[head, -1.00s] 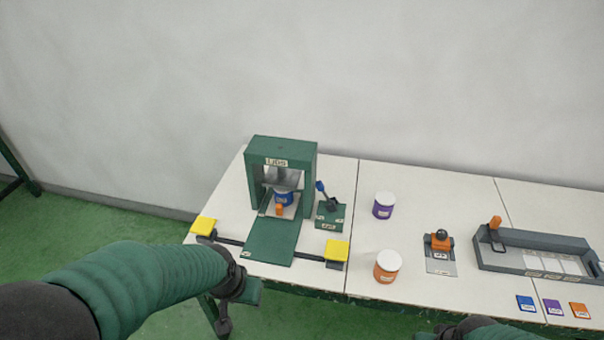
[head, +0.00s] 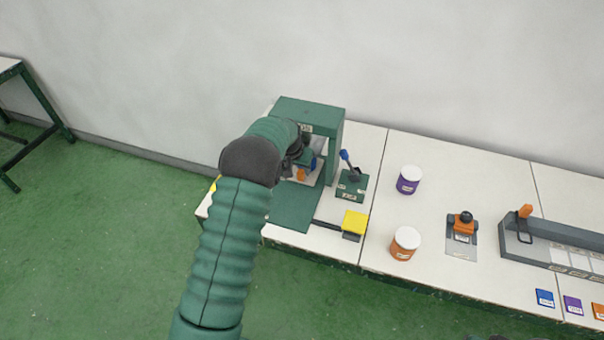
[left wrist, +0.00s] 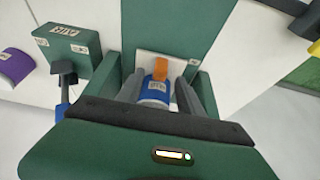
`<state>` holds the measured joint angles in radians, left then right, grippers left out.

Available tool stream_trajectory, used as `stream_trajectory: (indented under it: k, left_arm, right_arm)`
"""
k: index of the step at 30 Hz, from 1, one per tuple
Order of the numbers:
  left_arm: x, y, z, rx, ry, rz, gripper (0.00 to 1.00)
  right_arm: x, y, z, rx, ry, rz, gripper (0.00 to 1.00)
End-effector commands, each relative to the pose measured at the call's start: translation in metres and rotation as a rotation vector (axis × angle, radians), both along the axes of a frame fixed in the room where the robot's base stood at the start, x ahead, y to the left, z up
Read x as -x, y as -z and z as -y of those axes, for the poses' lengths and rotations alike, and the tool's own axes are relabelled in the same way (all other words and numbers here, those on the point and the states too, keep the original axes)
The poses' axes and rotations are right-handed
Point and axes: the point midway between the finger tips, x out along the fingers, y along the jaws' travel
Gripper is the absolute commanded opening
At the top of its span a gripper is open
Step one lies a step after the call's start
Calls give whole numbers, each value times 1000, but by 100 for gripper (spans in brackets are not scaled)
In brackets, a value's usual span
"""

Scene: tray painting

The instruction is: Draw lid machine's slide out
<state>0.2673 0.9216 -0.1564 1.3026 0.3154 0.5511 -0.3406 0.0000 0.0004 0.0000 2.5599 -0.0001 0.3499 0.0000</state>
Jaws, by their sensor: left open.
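The green lid machine (head: 322,107) stands at the left of the table, partly hidden by my left arm. Its pale slide plate (left wrist: 174,61) lies in the machine's opening with an orange handle (head: 300,174) at its front. The handle also shows in the left wrist view (left wrist: 160,69). A blue paint pot (left wrist: 155,90) is right behind the handle, its label toward the handle. My left gripper (left wrist: 157,92) is open, with its two grey fingers on either side of the pot, close to the handle. I cannot tell whether they touch.
A green box with a blue-tipped lever (head: 351,185) stands right of the machine. A yellow pad (head: 355,221) is at the front edge. A purple pot (head: 408,180) and an orange pot (head: 404,244) stand further right. The green board (head: 295,207) before the machine is clear.

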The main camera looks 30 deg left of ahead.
Motion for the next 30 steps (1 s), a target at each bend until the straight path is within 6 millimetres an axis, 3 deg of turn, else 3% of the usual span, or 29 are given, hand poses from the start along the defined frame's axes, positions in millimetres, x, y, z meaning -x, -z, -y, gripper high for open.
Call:
stream_trajectory:
  k: [3,7,18,28,30]
  left_arm:
    - [-9,27,-3,0,0,-1,44]
    - [-18,46,-5,-1,0,1,44]
    - [-22,56,-6,0,0,2,44]
    - [-22,56,-6,0,0,2,2]
    - [-22,56,-6,-1,0,2,0]
  right_arm:
    - [0,-1,0,0,0,0,0]
    - [0,-1,0,0,0,0,0]
    - [0,-1,0,0,0,0,0]
    - [0,-1,0,0,0,0,0]
    - [0,-1,0,0,0,0,0]
